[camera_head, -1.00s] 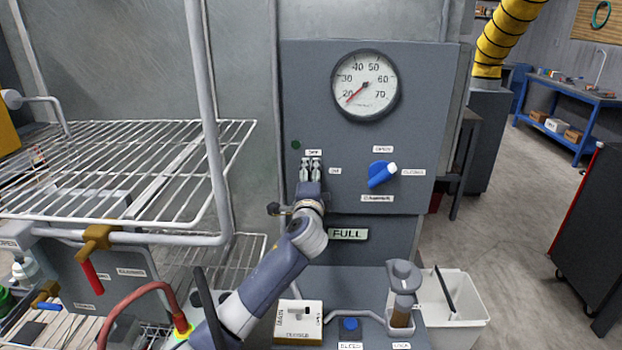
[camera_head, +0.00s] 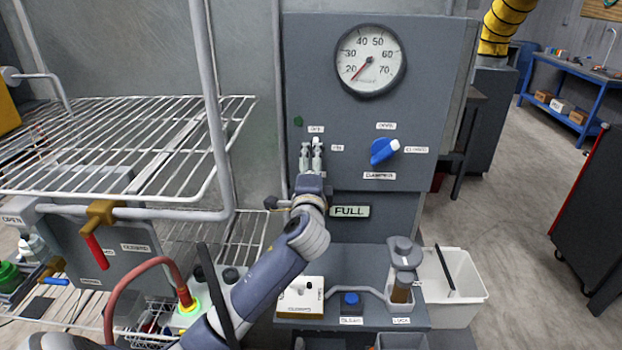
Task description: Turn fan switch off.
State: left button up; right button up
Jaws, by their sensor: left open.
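My left gripper (camera_head: 312,157) is in front of the grey control panel (camera_head: 440,60), just below the "OFF" label (camera_head: 316,129) and left of the "ON" label (camera_head: 337,148). Its fingers are open, pointing up at the panel. The fan switch is largely hidden behind the fingers; a small pale bit near the fingertips may be part of it. I cannot tell the switch's position or whether the fingers touch it. My right gripper is not in view.
A round gauge (camera_head: 370,60) and a blue damper knob (camera_head: 384,151) are on the panel. A wire rack (camera_head: 120,150) stands at left. Open floor lies at right.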

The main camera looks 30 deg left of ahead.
pick_arm(q)
jog(key=shift+v, duration=2.75)
jog(key=shift+f, duration=0.1)
